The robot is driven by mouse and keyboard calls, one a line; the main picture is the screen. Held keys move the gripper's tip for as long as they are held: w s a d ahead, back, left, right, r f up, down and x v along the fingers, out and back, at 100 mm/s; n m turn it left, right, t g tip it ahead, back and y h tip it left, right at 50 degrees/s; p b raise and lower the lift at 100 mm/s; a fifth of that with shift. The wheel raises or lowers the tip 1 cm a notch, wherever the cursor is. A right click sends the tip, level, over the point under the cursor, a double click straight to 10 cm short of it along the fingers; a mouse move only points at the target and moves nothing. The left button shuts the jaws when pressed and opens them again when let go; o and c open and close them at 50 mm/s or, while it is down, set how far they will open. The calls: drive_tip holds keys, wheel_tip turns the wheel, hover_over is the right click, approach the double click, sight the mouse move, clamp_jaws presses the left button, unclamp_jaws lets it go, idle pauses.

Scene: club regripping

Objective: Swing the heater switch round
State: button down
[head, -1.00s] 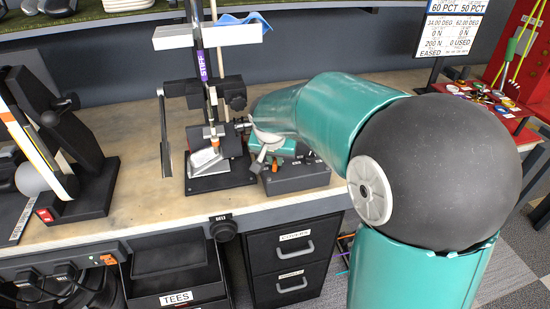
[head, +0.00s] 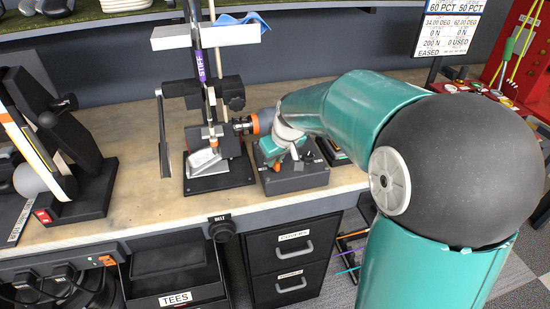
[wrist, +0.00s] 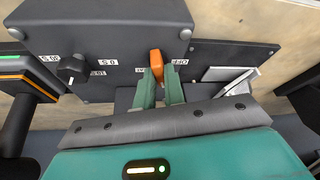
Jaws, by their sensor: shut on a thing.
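The heater switch is a small orange lever (wrist: 155,64) on a dark grey control box (wrist: 100,35). In the wrist view it stands between two small white labels; the one on its right reads OFF upside down. My gripper (wrist: 160,82) has its two green fingers shut on the lever, one on each side. The lever's base is partly hidden by the fingers. In the head view my gripper (head: 285,150) is low over the same box (head: 298,180), which stands on the bench.
A black knob (wrist: 72,69) sits left of the lever on the box. A club with a purple STIFF band (head: 200,65) stands in a black clamp rig (head: 225,92) to the left. A black nozzle with an orange band (head: 264,121) is close behind my gripper.

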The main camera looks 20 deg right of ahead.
idle(0.3)
drive_tip(key=c, duration=1.5)
unclamp_jaws()
drive_tip(key=shift+s+r, duration=0.1)
drive_tip(key=v, duration=1.3)
drive_tip(key=shift+d+r, duration=0.2)
drive_tip(key=shift+r, duration=0.05)
drive_tip(key=s+f+m, duration=0.1)
drive_tip(key=s, duration=0.6)
drive_tip(key=s+a+f+m+h, duration=0.1)
drive_tip(key=s+f, duration=0.1)
drive_tip(key=s, duration=0.5)
drive_tip(key=s+a+f+m+t, duration=0.1)
drive_tip(key=s, duration=0.6)
drive_tip(key=shift+s+a+f+m, duration=0.15)
drive_tip(key=shift+a+f+m, duration=0.05)
drive_tip(key=shift+f+m, duration=0.1)
